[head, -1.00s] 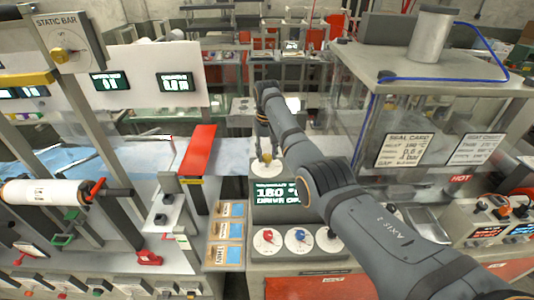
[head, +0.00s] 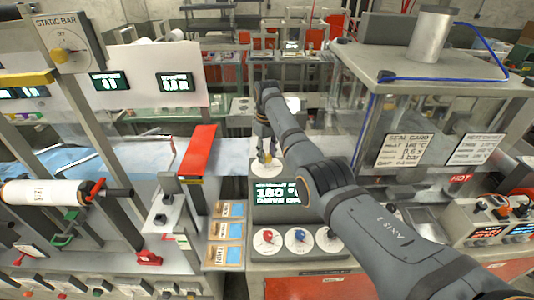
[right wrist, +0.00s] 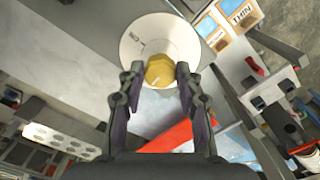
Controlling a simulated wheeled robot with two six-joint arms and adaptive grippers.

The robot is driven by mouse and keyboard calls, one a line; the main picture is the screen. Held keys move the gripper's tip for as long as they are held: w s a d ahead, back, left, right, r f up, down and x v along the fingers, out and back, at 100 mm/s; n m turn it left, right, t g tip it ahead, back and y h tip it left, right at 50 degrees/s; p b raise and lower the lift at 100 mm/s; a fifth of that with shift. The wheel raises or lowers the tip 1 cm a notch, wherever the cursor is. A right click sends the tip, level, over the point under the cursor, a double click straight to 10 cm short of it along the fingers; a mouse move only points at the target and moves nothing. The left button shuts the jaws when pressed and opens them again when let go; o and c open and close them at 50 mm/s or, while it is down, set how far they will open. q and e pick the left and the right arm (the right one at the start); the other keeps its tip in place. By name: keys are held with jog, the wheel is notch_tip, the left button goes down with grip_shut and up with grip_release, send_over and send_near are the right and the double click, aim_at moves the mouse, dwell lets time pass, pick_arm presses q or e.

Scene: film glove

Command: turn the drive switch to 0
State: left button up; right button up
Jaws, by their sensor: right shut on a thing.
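The drive switch is a yellow knob (right wrist: 159,71) on a round white dial (right wrist: 150,42) in the right wrist view. A pale mark shows on the knob; the dial's lettering is too small to read surely. In the head view the dial (head: 266,169) sits on the machine behind a dark display (head: 285,193) reading about 180 °C and a drive line, partly hidden by my arm. My right gripper (head: 267,155) reaches down over the dial, its fingers shut on the knob, one on each side. My left gripper is not in view.
Red, blue and dark knobs (head: 297,239) on white dials stand in front of the display. A red bar (head: 196,152) lies to the left. A clear-walled machine (head: 420,120) stands on the right, with a HOT label (head: 461,179) near its foot.

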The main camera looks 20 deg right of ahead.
aim_at(267, 156)
jog(key=shift+w+r, duration=0.15)
jog(key=shift+r, duration=0.05)
jog(key=o, duration=1)
jog(key=shift+c, duration=0.2)
jog(key=shift+o, duration=1)
jog(key=shift+f, duration=0.1)
notch_tip(267, 156, up, 12)
jog(key=shift+f, duration=0.1)
